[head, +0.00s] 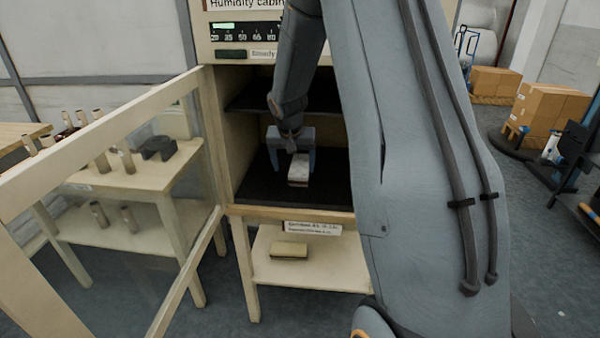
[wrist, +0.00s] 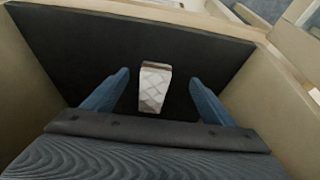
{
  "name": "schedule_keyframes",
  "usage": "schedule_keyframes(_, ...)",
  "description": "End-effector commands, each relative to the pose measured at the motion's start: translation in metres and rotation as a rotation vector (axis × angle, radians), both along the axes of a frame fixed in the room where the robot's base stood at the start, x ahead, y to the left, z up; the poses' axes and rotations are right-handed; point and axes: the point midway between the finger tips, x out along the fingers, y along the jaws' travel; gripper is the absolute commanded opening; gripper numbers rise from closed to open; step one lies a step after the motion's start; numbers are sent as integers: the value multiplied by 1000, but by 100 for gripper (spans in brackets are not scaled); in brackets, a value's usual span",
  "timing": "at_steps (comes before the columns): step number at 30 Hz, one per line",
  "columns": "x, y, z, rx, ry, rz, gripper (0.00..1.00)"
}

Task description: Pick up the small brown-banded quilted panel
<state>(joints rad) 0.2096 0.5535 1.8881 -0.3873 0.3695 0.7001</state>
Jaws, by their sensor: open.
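The small quilted panel (wrist: 153,88) lies on the dark shelf (wrist: 100,45) inside the humidity cabinet. It is pale with a diamond stitch pattern and a brown band at its end. It also shows in the head view (head: 299,172), below my gripper (head: 291,160). In the wrist view my gripper (wrist: 158,83) is open, with one blue-grey finger on each side of the panel. There is a gap between each finger and the panel. The fingers' height above the shelf is hard to tell.
The cabinet's side walls (wrist: 25,65) stand close on both sides, and an upper shelf (head: 250,97) lies above. The glazed door (head: 105,150) stands open at left. A beige block (head: 289,250) lies on the lower shelf (head: 325,271). Cardboard boxes (head: 545,112) stand at right.

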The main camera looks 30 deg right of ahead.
Motion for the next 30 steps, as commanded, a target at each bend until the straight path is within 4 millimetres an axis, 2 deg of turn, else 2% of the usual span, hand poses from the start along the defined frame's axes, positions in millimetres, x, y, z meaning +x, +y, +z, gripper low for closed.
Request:
schedule_keyframes(6,13,-15,-14,-2,-12,-30,78)
schedule_keyframes(16,20,-21,-38,-2,-11,-30,78)
schedule_keyframes(24,30,-28,-67,-2,-13,-29,78)
schedule_keyframes(30,33,-30,-76,-3,-14,-29,78)
